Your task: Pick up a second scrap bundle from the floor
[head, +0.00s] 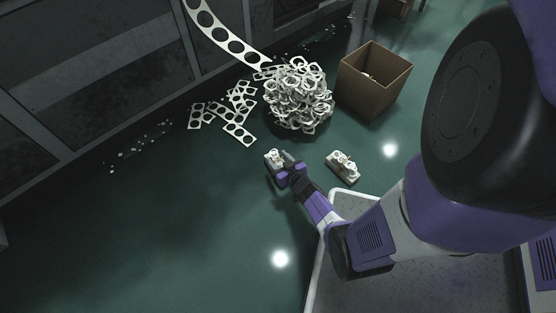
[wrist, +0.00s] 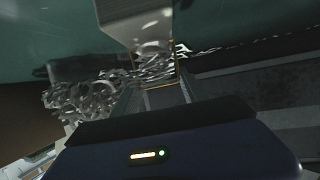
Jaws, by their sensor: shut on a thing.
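My gripper (head: 285,168) is low over the green floor, left of centre in front of the scrap heap, and shut on a pale scrap bundle (head: 272,158). The jaws hide part of this bundle. In the wrist view the held scrap (wrist: 154,62) shows as a bright, blurred tangle between the fingers. I cannot tell whether it touches the floor. Another scrap bundle (head: 343,166) lies on the floor to the right of my gripper, apart from it.
A large heap of scrap rings (head: 298,95) stands behind my gripper, with loose punched strips (head: 238,133) left of it. A long punched strip (head: 228,42) hangs down to the heap. An open brown box (head: 374,85) stands right of it.

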